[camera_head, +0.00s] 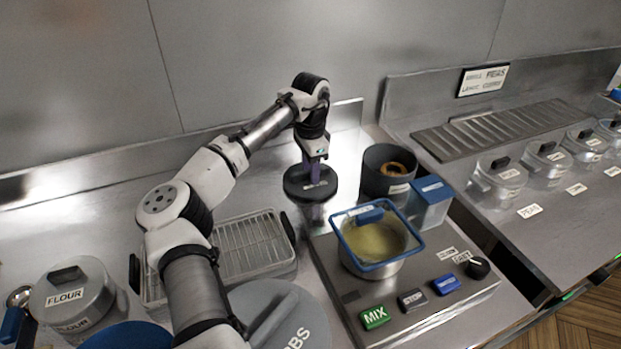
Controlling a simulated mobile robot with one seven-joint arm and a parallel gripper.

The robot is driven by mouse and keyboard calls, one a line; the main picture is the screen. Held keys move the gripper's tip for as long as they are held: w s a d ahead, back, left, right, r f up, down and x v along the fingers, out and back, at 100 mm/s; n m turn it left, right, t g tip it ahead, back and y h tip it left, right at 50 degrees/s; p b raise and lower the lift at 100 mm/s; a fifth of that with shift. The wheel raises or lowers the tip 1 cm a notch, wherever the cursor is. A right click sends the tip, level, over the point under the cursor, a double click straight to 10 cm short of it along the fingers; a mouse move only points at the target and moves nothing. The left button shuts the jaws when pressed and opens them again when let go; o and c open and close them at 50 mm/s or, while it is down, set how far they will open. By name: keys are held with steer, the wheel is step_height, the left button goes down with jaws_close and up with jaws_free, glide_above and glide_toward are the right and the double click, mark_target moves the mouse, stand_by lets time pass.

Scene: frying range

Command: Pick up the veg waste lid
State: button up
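A dark round lid (296,188) with a small white label, which I take to be the veg waste lid, is at the middle of the head view. My gripper (315,176) points down over its centre, with purple fingers at the lid's top. The fingertips and any handle between them are too small to make out, so I cannot tell whether they are closed on it.
A blue-rimmed pot (380,268) stands on the control panel with a MIX button (374,317), and a blue-lidded box (432,205) is behind it. A wire rack tray (262,272) and FLOUR canister (75,292) are left. Clear-lidded containers (500,180) line the right counter.

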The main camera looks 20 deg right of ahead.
steer(key=shift+f, duration=0.15)
steer(key=shift+c, duration=0.4)
jaws_close()
